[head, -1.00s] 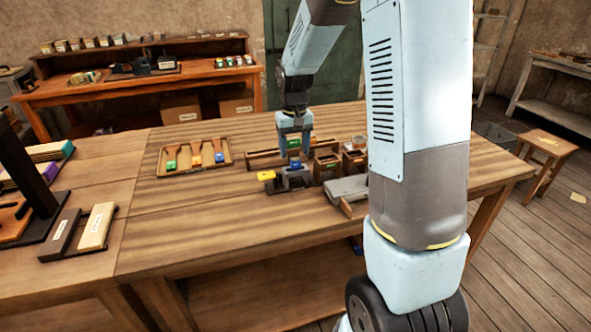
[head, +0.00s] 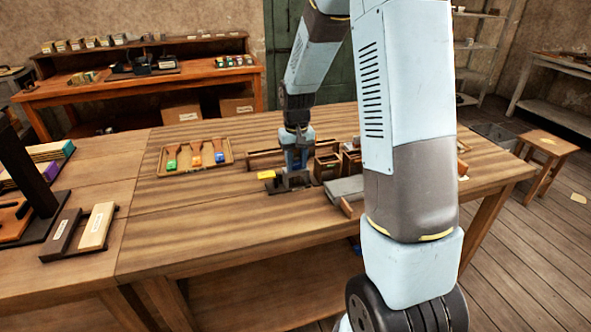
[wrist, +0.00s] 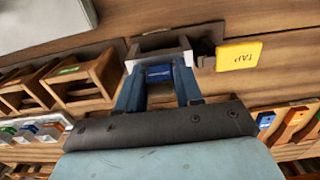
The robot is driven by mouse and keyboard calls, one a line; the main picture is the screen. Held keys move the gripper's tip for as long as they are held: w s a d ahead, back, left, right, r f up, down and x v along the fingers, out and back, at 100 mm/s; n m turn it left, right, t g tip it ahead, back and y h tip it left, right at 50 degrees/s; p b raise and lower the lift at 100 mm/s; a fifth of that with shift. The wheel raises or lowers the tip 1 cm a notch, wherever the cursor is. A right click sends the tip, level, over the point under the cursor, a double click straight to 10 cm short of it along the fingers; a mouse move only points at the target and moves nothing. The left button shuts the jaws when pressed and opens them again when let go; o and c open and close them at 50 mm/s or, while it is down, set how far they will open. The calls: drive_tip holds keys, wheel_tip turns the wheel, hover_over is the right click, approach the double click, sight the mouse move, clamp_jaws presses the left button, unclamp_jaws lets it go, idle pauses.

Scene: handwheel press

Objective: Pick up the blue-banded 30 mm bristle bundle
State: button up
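The blue-banded bundle is a small block with a labelled blue band (wrist: 158,73) in the wrist view. It sits in a grey holder (wrist: 158,44), whose yellow TAP tag (wrist: 238,55) sticks out to the right. My gripper (wrist: 159,80) has one finger on each side of the blue band. The fingers are very close to it, and I cannot tell whether they touch or press on it. In the head view my gripper (head: 296,161) is down at the holder (head: 290,182) and hides the bundle.
A tray (head: 230,150) with green-, orange- and blue-banded brushes lies left of my gripper. Small wooden boxes (head: 327,168) stand close on the right, with a grey block (head: 345,189) in front.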

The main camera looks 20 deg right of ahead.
clamp_jaws()
